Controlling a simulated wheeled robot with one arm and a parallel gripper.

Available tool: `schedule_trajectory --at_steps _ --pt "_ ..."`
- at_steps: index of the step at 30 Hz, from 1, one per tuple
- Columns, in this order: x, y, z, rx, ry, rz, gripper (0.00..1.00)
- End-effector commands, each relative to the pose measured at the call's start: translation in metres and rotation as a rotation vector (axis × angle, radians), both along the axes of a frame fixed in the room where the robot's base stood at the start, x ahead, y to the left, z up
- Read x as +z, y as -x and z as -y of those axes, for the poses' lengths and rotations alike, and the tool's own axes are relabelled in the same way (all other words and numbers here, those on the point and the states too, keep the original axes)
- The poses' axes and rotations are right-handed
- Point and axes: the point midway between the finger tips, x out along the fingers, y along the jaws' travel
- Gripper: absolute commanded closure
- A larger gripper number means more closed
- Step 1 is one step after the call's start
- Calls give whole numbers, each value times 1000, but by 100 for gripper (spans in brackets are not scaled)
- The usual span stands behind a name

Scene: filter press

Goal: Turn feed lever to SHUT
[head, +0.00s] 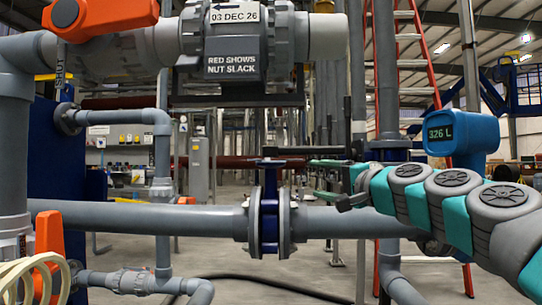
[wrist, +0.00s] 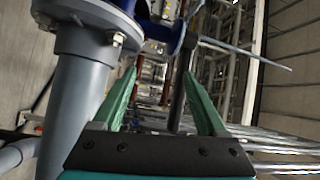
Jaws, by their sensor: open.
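A blue butterfly valve (head: 268,215) sits between flanges in the grey horizontal pipe. A dark lever bar (head: 305,150) runs from the valve's top to the right, roughly along the pipe. My gripper (head: 318,178) comes in from the right, beside the lever's outer end and above the pipe. In the wrist view my gripper (wrist: 160,74) has its two green fingers apart. The dark bar (wrist: 181,85) shows between them, close to the right finger. I cannot tell whether it touches. The blue valve (wrist: 165,30) is at the top there. No SHUT mark beside this lever is readable.
A grey pipe (wrist: 78,95) runs close to the left finger in the wrist view. Orange handles (head: 50,250) are at left. A large grey valve (head: 245,45) hangs above. A blue meter reading 326 L (head: 460,133) stands behind my arm. A red ladder (head: 425,60) is behind.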

Motion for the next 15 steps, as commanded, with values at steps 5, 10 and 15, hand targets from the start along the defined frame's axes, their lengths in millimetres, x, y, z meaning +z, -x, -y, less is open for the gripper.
schedule_trajectory --at_steps 5,10,15 --pt "36 -31 60 -102 -194 47 25" --pt "47 -41 84 -142 -261 62 25" --pt "50 -49 80 -141 -264 60 25"
